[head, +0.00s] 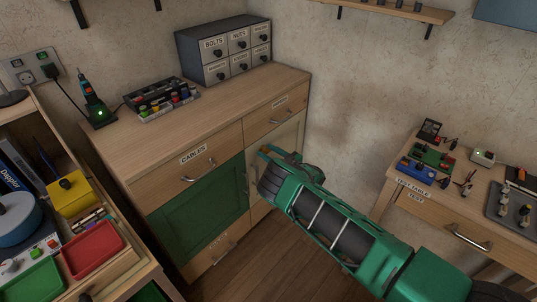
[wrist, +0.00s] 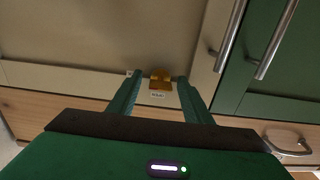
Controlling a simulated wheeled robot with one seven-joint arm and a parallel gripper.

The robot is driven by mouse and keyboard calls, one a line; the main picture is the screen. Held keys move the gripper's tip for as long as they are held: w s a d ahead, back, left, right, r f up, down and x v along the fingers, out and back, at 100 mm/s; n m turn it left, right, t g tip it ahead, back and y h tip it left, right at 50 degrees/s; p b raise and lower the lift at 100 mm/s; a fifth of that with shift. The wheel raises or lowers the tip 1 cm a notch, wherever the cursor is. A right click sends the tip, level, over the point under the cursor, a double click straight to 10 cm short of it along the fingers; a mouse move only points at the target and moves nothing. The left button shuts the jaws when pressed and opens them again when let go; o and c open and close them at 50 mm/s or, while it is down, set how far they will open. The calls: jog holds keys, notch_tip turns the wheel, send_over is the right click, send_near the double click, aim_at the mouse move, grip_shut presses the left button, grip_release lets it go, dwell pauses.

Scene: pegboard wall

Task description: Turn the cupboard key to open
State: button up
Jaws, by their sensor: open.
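The brass-coloured key (wrist: 160,82) shows in the wrist view at the edge of the cream cupboard door (wrist: 90,45), with a small white label by it. My gripper (wrist: 159,77) is open, one green finger on each side of the key. I cannot tell whether the fingers touch it. In the head view my gripper (head: 266,157) reaches the front of the wooden cupboard (head: 220,112), and my arm hides much of the cream door. The green door (head: 205,200) beside it looks shut.
Metal bar handles (wrist: 277,40) stand out close to the right of my fingers in the wrist view. A drawer handle (wrist: 287,140) is at lower right. A workbench (head: 460,215) is at right in the head view, a tray bench (head: 125,260) at left.

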jog(key=shift+c, duration=0.3)
jog(key=c, duration=1)
